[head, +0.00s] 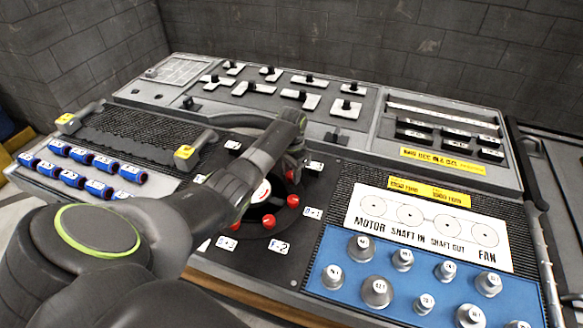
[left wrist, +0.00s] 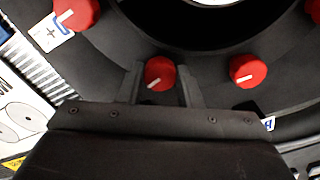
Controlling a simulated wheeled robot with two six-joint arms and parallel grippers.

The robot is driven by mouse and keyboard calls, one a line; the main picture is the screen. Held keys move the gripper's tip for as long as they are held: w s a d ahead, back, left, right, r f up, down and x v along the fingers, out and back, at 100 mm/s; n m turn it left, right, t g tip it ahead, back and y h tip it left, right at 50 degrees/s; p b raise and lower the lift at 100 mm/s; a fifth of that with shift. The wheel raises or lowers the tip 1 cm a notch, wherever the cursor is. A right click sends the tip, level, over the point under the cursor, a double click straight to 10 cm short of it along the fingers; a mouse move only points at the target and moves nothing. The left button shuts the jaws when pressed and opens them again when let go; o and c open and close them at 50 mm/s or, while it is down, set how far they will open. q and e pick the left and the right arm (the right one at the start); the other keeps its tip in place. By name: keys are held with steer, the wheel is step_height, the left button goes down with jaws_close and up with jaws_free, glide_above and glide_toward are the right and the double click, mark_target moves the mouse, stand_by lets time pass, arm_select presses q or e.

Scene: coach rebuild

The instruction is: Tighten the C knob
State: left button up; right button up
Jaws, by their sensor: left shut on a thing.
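A round dark plate (head: 262,243) carries a ring of red knobs around a white-and-red centre dial (head: 262,190). My left gripper (head: 297,163) reaches down at the far right of this ring. In the left wrist view my left gripper (left wrist: 160,88) is shut on a red knob (left wrist: 160,73), one finger on each side. The knob's white pointer line slants to lower left. Its own label is hidden, so I cannot read its letter. Another red knob (left wrist: 248,70) stands to its right, near a partly visible tag (left wrist: 268,124) that seems to read B. My right gripper is not in view.
Other red knobs (head: 293,200) stand on the near side of the ring beside white tags (head: 313,212). A blue tray (head: 450,308) with metal knobs is at the right. Blue cylinders (head: 72,179) are at the left. A switch panel (head: 258,104) is behind.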

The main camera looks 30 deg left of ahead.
arm_select(q)
steer(key=m+p, duration=0.1)
steer(key=m, duration=0.4)
steer(key=shift+r+m+p, duration=0.15)
steer(key=shift+m+p, duration=0.15)
steer(key=shift+p, duration=0.1)
steer(key=m, duration=0.3)
steer(key=shift+w+p, duration=0.1)
steer(key=shift+p, duration=0.2)
steer(key=shift+m, duration=1.7)
steer(key=o, duration=1)
steer(key=shift+c, duration=0.2)
step_height(320, 180, up, 17)
steer(key=shift+b, duration=0.4)
